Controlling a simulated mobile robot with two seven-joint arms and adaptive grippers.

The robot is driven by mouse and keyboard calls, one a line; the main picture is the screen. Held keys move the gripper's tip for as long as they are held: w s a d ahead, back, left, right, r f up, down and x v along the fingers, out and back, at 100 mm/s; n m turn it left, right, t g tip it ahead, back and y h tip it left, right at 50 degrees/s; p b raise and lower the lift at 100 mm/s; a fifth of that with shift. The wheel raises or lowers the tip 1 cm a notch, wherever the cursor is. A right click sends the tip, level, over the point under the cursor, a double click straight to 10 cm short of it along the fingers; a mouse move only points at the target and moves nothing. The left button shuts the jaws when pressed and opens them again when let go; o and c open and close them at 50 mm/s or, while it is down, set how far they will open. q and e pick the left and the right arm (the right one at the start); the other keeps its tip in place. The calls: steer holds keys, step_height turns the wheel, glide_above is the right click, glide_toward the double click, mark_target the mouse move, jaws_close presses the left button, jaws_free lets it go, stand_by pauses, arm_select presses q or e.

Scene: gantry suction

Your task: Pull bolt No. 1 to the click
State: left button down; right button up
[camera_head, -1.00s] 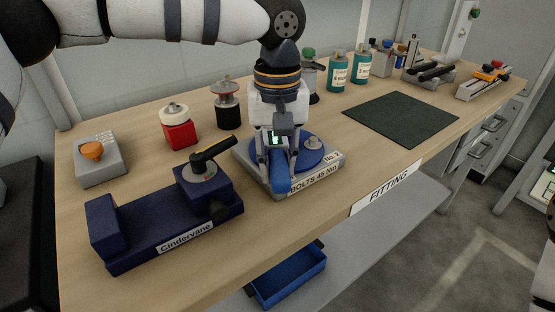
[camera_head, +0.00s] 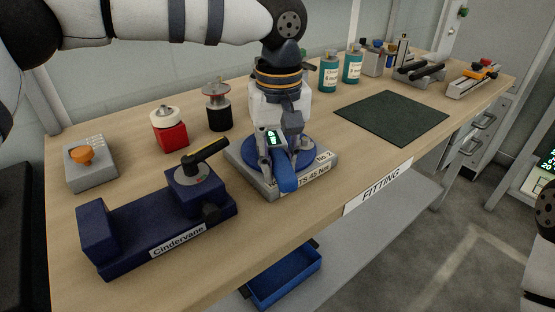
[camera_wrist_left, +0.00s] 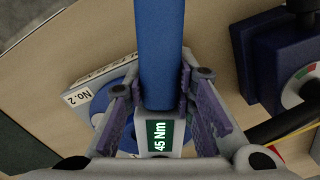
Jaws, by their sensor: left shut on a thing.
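A torque wrench with a blue handle (camera_head: 287,180) and a small lit display (camera_head: 275,139) stands over the bolt fixture. My left gripper (camera_head: 279,161) points down and is shut on the wrench; in the left wrist view its fingers close on both sides of the blue handle (camera_wrist_left: 158,55). The display (camera_wrist_left: 160,137) there reads 45 Nm. The fixture is a grey plate (camera_head: 240,165) with a blue disc (camera_head: 305,160). A No. 2 tag (camera_head: 324,157) is at its right. Bolt No. 1 and the wrench head are hidden by my gripper and the wrench.
A dark mat (camera_head: 390,117) lies clear to the right.

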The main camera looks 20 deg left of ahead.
arm_select(q)
steer(key=shift+r, duration=0.1)
steer(key=shift+r+p, duration=0.4)
steer(key=shift+r, duration=2.75)
arm_select(e)
steer(key=shift+w+r+t, duration=0.3)
steer(key=shift+w+r, duration=0.2)
steer(key=shift+w, duration=0.05)
arm_select(q)
steer(key=shift+f, duration=0.1)
